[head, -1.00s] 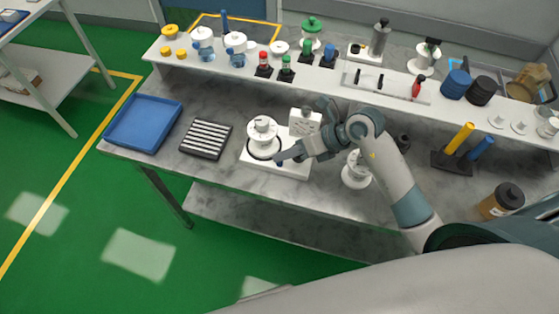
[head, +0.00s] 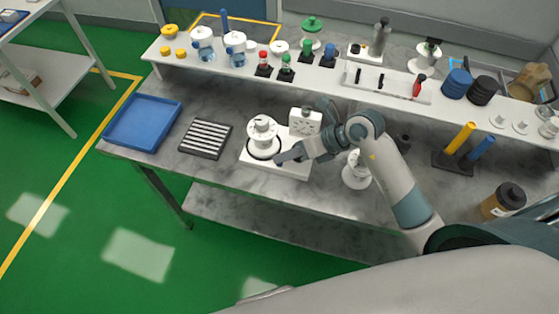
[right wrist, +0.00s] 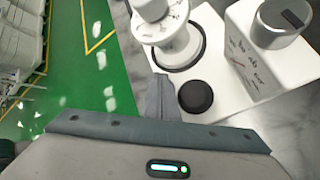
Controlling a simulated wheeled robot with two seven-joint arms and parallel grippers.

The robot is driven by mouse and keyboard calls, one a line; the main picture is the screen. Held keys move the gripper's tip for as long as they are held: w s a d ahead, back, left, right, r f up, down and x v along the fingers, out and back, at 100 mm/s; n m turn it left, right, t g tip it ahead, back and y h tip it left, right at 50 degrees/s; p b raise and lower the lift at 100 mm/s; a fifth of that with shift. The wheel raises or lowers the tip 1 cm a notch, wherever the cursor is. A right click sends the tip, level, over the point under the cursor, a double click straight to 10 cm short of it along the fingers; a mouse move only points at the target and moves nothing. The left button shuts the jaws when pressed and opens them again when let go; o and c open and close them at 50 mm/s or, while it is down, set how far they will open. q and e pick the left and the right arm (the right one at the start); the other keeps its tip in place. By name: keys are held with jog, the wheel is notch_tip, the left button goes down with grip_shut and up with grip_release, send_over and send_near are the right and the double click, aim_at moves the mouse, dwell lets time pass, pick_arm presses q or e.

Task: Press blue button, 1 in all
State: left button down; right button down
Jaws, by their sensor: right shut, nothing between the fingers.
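A white device (head: 292,169) with a flat base stands on the marble worktop. It carries a round white dial part on a black ring (head: 263,150) and a white box with a knob (head: 305,121). The device also shows in the right wrist view (right wrist: 222,70), with a black round disc (right wrist: 195,96) on its base. My right gripper (head: 279,160) is shut and empty, its tips low at the front of the base. In the right wrist view, the fingers (right wrist: 160,97) are beside the black disc. No blue button shows now; the fingertips may hide it. My left gripper is out of view.
A blue tray (head: 117,142) and a dark slotted rack (head: 205,138) lie left of the device. A raised white shelf (head: 335,80) with bottles and small parts runs behind it. A white stand (head: 356,177) is close under my right arm.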

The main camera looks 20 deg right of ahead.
jog(key=shift+f, duration=0.15)
dwell(0.4)
jog(key=shift+r+p, duration=0.7)
jog(key=shift+r, duration=0.25)
notch_tip(320, 180, up, 5)
jog(key=p, duration=0.4)
dwell(1.0)
